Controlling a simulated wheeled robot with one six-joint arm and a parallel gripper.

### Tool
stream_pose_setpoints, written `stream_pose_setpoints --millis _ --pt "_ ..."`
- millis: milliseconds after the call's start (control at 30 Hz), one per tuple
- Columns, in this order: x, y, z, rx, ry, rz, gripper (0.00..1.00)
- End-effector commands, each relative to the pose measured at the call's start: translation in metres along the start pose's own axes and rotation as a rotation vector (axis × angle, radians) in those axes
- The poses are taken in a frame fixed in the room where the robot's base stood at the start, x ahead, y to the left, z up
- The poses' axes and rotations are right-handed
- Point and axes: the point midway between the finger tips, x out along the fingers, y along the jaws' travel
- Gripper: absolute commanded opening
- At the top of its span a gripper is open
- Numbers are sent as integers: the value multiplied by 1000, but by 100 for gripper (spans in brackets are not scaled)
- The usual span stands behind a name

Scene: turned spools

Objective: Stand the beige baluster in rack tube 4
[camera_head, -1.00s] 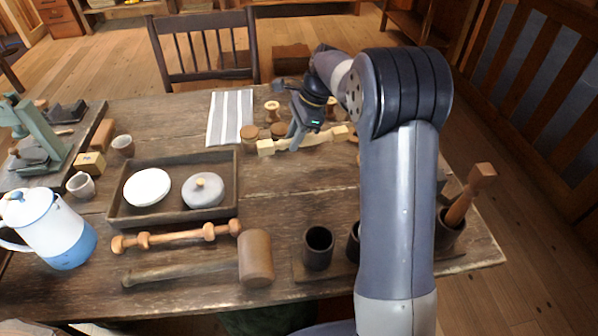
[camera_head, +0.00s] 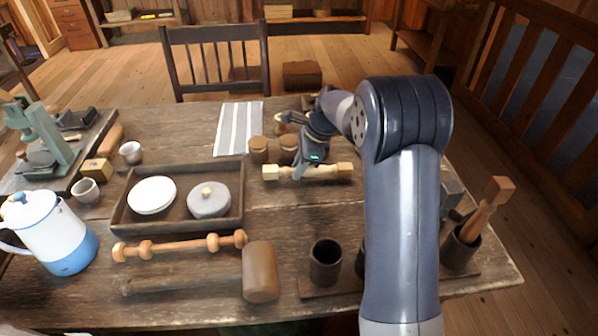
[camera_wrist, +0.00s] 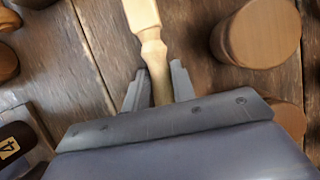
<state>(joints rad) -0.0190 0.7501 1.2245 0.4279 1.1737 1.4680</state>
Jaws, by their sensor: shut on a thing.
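The beige baluster (camera_head: 335,171) lies roughly level across the picture, beyond the rack, in the head view. My gripper (camera_head: 299,174) is shut around its slim part, and the wrist view shows the baluster (camera_wrist: 143,15) running up from between my fingers (camera_wrist: 158,85). I cannot tell whether it is clear of the table. The rack stands at the near right with dark tubes. The leftmost tube (camera_head: 325,264) looks empty, and another is mostly hidden by my arm. A dark round thing with a "4" tag (camera_wrist: 10,148) shows at the wrist view's lower left.
A reddish-brown baluster (camera_head: 486,210) stands tilted in the right tube (camera_head: 460,252). Two brown jars (camera_head: 258,149) are close behind my gripper. A tray (camera_head: 122,213), a turned spindle (camera_head: 180,246) and a mallet (camera_head: 260,272) lie to the left. Bare table lies between baluster and rack.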

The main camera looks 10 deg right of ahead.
Motion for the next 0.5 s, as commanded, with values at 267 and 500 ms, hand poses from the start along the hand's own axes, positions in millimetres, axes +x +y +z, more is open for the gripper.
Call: stream_pose_setpoints --millis 267,500 --pt "13 0 -6 0 0 -1 0" --pt "16 0 -7 0 0 0 28"
